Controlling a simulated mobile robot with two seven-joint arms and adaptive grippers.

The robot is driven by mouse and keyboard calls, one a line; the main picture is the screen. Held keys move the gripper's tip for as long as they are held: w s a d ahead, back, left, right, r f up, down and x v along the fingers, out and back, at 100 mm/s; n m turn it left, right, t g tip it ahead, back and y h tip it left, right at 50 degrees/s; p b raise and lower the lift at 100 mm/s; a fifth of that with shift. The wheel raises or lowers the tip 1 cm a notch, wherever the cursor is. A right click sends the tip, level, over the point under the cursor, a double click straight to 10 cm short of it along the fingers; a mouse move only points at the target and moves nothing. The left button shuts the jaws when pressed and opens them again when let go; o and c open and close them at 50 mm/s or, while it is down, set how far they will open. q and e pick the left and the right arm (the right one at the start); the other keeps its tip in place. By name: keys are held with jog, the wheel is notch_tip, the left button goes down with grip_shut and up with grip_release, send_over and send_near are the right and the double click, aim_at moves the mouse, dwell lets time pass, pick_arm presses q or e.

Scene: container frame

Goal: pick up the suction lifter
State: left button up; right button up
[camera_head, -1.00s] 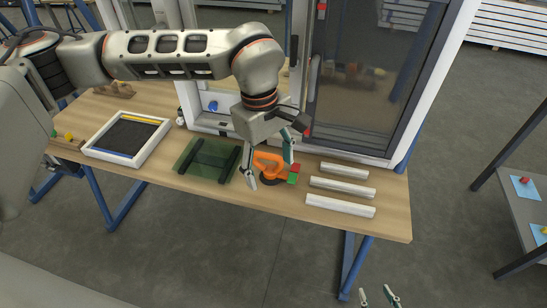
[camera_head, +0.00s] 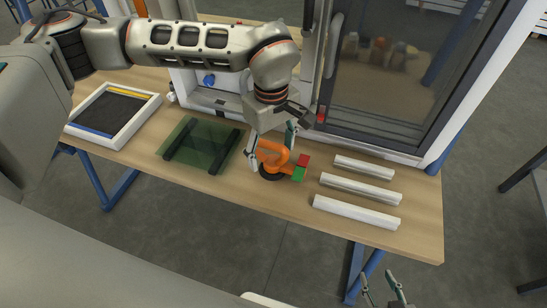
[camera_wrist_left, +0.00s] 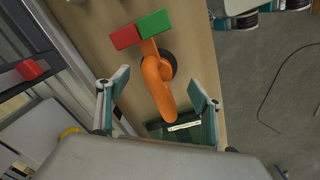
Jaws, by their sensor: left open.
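The orange suction lifter (camera_head: 273,157) with a dark round cup stands on the wooden table near its front edge. Its orange handle (camera_wrist_left: 158,88) runs up the middle of the left wrist view. My left gripper (camera_head: 271,146) is open above the lifter, with one finger on each side of the handle. In the left wrist view the two fingertips (camera_wrist_left: 159,88) stand clear of the handle on both sides. My right gripper (camera_head: 385,290) shows at the bottom edge, off the table and empty, with its fingers apart.
A red block (camera_head: 304,160) and a green block (camera_head: 299,174) sit right beside the lifter. White bars (camera_head: 356,212) lie to the right. A green glass pane (camera_head: 186,151) on dark supports lies to the left, and a framed tray (camera_head: 84,140) beyond it. A window frame (camera_head: 408,155) stands behind.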

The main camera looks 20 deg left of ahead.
aim_at(272, 160)
pick_arm(q)
notch_tip(272, 160, down, 4)
jog(key=shift+w+f, duration=0.15)
jog(key=shift+f, duration=0.05)
jog(key=shift+c, duration=0.4)
jog(key=c, duration=1.4)
jog(key=shift+r, duration=0.1)
jog(key=shift+c, duration=0.2)
